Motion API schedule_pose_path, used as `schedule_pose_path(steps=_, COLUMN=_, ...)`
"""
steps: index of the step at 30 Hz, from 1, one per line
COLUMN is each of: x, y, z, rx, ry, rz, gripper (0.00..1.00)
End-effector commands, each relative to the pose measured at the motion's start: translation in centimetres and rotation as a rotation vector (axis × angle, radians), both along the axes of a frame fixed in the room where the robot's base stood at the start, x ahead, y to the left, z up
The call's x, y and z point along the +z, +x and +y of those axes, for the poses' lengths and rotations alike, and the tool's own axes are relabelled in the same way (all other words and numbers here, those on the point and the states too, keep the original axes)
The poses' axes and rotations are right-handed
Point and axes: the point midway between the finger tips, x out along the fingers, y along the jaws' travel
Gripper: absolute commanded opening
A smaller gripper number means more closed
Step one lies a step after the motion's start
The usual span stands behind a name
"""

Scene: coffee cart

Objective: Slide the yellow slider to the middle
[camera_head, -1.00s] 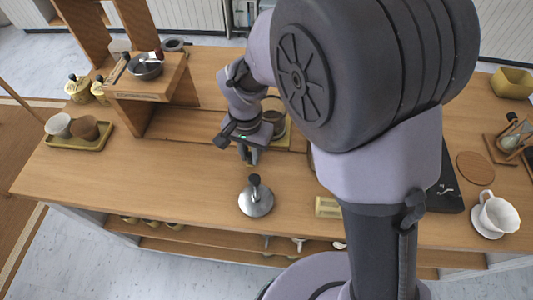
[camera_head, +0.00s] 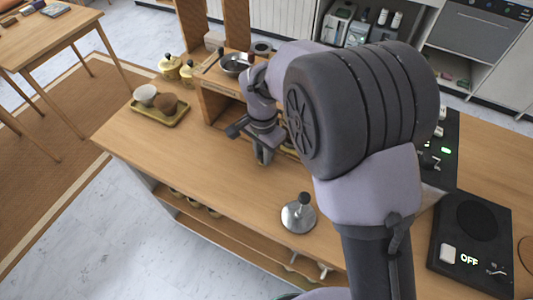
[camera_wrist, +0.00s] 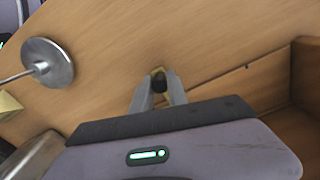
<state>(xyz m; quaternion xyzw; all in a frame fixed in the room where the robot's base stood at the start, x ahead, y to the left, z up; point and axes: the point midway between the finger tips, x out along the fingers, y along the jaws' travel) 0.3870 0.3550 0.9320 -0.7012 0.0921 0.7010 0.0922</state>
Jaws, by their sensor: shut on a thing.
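My gripper (camera_wrist: 159,90) points down at the wooden counter, in front of the wooden stand. It is shut on a small yellow and dark piece at its fingertips, which I take to be the yellow slider (camera_wrist: 157,73). Only a little of that piece shows between and beyond the fingers. In the head view my gripper (camera_head: 264,160) is low over the counter, and the slider is hidden there. I cannot tell where the slider stands along its travel.
The counter (camera_head: 235,187) is clear in front of my gripper. A metal tamper (camera_head: 298,216) stands to the front right. A wooden stand (camera_head: 222,106) rises behind, with a dark bowl (camera_head: 235,66) on top. A yellow tray (camera_head: 159,116) with two cups is at left.

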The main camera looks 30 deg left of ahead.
Motion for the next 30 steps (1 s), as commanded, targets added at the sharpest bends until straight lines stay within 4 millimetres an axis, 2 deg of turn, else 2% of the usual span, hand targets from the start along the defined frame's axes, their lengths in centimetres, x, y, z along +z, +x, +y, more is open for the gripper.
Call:
schedule_pose_path(steps=5, x=0.0, y=0.0, z=0.0, rx=0.0, ry=0.0, rz=0.0, gripper=0.0)
schedule_pose_path(steps=6, x=0.0, y=0.0, z=0.0, rx=0.0, ry=0.0, rz=0.0, gripper=0.23)
schedule_pose_path(steps=9, x=0.0, y=0.0, z=0.0, rx=0.0, ry=0.0, rz=0.0, gripper=0.41)
schedule_pose_path(steps=19, x=0.4, y=0.0, z=0.0, rx=0.0, ry=0.001, rz=0.0, gripper=0.41)
schedule_pose_path(steps=23, x=3.2, y=0.1, z=0.0, rx=0.0, ry=0.003, rz=-0.002, gripper=0.41)
schedule_pose_path(steps=30, x=11.6, y=0.1, z=0.0, rx=0.0, ry=0.003, rz=-0.004, gripper=0.41)
